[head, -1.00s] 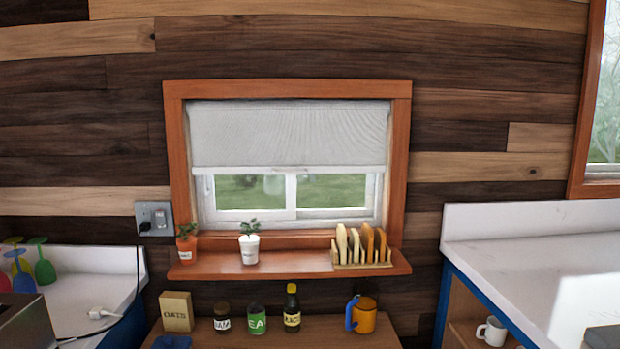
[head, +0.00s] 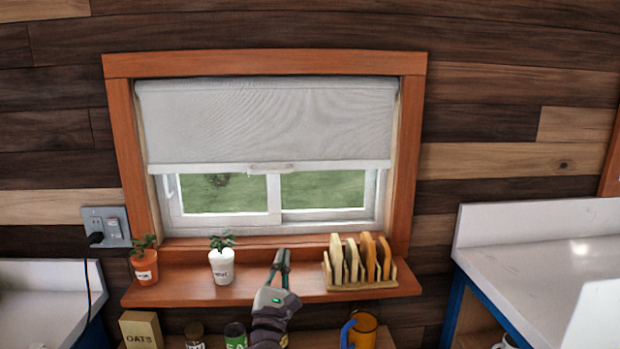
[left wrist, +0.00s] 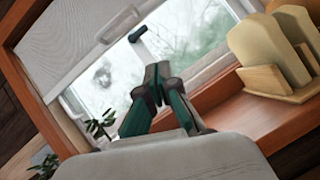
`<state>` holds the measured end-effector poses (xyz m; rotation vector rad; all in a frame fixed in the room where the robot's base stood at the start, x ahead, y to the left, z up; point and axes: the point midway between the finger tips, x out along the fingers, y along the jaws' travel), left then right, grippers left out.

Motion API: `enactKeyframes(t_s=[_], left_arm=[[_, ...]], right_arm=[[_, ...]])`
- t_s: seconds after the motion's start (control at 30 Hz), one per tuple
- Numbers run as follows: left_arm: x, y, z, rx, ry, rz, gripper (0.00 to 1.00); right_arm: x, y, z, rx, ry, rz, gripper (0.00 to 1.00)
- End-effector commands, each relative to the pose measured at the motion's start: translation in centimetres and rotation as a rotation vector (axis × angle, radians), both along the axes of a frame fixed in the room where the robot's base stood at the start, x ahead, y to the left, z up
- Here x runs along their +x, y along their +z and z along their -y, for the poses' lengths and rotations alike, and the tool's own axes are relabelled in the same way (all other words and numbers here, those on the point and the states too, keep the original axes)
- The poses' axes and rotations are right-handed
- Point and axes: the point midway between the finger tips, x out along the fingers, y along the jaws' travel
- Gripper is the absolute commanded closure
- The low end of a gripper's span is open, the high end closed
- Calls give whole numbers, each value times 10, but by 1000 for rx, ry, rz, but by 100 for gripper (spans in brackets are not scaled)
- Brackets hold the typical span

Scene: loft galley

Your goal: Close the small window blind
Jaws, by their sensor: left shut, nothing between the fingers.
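The small window blind (head: 265,120) is a light grey roller blind in an orange-brown wooden frame. It hangs partway down and covers about the upper two thirds of the window; the glass below it shows. Its bottom bar has a small pull handle (head: 271,168) in the middle. In the left wrist view the blind (left wrist: 85,45) and the handle (left wrist: 119,24) lie ahead and above. My left gripper (head: 283,255) is shut and empty, below the handle and apart from it, over the sill shelf. It also shows in the left wrist view (left wrist: 157,75). My right gripper is not in view.
On the sill shelf (head: 185,288) stand a plant in a terracotta pot (head: 145,266), a plant in a white pot (head: 221,266) and a wooden rack (head: 362,284) with boards, right of my gripper. An orange jug (head: 364,331) stands below. A counter (head: 530,250) is at right.

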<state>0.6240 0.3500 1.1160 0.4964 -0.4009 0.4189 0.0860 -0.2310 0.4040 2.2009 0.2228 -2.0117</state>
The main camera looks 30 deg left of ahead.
Motion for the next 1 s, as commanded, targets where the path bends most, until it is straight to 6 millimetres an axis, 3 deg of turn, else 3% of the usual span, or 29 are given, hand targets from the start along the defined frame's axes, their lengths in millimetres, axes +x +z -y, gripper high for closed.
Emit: enactKeyframes(t_s=[0.03, 0.07, 0.23, 0.43, 0.8, 1.0], left_arm=[[-4, 20, -12, -84, 0, 77, 100], [-6, 27, -18, -134, -2, 117, 100], [-7, 41, -41, -295, 4, 239, 100], [9, 57, -53, -301, 5, 246, 100], [65, 98, -87, -299, 5, 242, 100], [69, 126, -89, -301, 5, 241, 100]], right_arm=[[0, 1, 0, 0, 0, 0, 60], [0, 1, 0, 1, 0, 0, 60], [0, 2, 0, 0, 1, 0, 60], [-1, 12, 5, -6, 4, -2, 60], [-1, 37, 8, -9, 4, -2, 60], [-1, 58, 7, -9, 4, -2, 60]])
